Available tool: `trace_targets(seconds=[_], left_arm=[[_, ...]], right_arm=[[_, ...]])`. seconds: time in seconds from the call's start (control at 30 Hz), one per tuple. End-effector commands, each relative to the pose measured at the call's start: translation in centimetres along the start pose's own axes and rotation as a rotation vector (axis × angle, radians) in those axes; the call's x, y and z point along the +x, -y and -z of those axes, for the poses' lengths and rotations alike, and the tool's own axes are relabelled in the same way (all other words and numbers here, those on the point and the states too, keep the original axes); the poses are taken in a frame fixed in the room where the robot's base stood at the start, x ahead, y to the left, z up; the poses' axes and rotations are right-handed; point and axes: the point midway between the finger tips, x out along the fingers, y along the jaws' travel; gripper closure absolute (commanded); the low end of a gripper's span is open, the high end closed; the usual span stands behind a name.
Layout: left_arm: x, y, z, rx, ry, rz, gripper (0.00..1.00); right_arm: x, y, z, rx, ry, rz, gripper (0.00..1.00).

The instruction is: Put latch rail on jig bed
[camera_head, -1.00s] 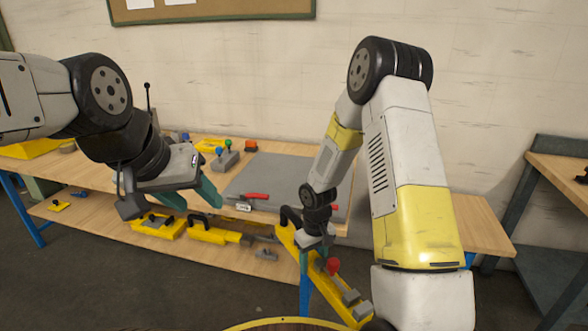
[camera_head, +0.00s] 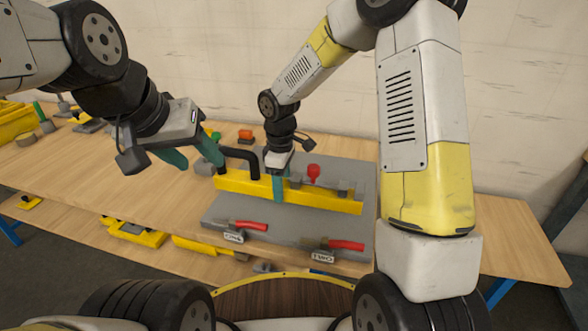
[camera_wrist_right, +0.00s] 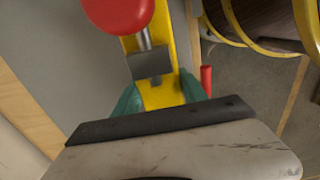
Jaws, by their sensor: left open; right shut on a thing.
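The latch rail (camera_head: 325,199) is a long yellow bar with grey blocks, a red knob and a black handle at its left end. My right gripper (camera_head: 278,190) is shut on it, left of its middle; in the right wrist view the green fingers sit either side of the yellow rail (camera_wrist_right: 183,60). The jig bed (camera_head: 225,213) is a grey plate on the table, with the rail over it. I cannot tell whether the rail touches the bed. My left gripper (camera_head: 195,158) is open and empty, beside the black handle, apparently not holding it.
Two red-handled clamps, labelled ONE (camera_head: 245,228) and TWO (camera_head: 335,246), sit along the bed's front edge. An orange block (camera_head: 245,135) stands behind. Yellow parts (camera_head: 130,232) lie on the lower shelf.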

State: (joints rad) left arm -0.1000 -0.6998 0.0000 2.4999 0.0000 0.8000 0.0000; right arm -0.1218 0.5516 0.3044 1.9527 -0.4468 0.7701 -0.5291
Motion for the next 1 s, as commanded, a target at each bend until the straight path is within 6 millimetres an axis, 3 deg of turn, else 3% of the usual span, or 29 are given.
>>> trace_targets(seconds=[0.3, 0.53, 0.73, 1.0], left_arm=[[0.0, 0.0, 0.0, 0.0, 0.0, 0.0, 0.49], [0.0, 0.0, 0.0, 0.0, 0.0, 0.0, 0.49], [0.0, 0.0, 0.0, 0.0, 0.0, 0.0, 0.49], [0.0, 0.0, 0.0, 0.0, 0.0, 0.0, 0.49]], right_arm=[[5.1, 0.1, 0.0, -0.002, 0.002, 0.003, 1.0], [6.8, 0.0, 0.0, 0.0, 0.001, 0.001, 1.0], [9.4, 0.1, 0.0, 0.0, 0.002, 0.002, 1.0], [9.8, 0.0, 0.0, 0.001, -0.001, 0.0, 1.0]])
